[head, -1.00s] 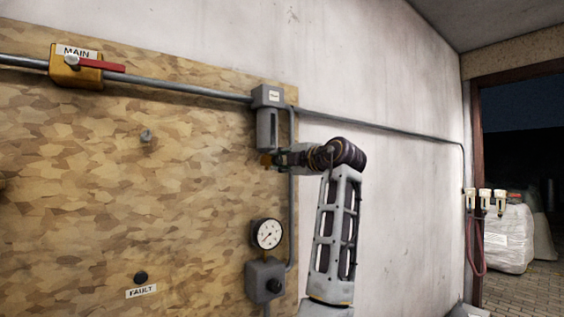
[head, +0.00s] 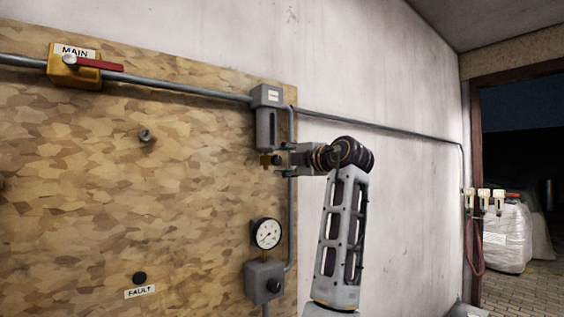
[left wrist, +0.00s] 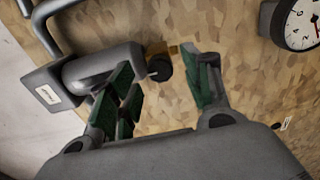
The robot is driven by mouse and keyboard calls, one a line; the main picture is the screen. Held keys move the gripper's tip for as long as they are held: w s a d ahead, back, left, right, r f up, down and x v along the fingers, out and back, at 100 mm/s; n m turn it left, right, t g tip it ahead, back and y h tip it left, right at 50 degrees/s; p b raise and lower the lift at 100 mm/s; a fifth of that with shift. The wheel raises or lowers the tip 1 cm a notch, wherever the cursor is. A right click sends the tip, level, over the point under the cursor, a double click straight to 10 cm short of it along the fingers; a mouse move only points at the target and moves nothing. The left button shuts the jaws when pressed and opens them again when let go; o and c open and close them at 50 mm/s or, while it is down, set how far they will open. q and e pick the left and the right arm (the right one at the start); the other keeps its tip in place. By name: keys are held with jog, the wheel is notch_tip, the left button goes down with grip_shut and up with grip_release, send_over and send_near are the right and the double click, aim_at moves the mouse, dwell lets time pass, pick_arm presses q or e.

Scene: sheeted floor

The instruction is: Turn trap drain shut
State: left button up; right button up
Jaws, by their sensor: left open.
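The trap is a grey labelled block (head: 267,97) with a grey bowl (head: 265,128) hanging below it on the pipe. At its foot is a small brass-coloured drain part (head: 265,160). In the left wrist view the drain shows as a dark round knob (left wrist: 160,67) with brass (left wrist: 173,49) behind it. My left gripper (head: 279,160) is at the drain, coming from the right. In the left wrist view its green-padded fingers (left wrist: 157,63) are open, one on each side of the knob, with gaps visible. I cannot tell how deep the knob sits between them. My right gripper is out of view.
A pressure gauge (head: 267,233) and grey box (head: 264,281) sit below the drain. A vertical pipe (head: 292,215) runs close beside them.

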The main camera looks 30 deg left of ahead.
pick_arm(q)
jog(key=v, duration=1)
dwell(0.6)
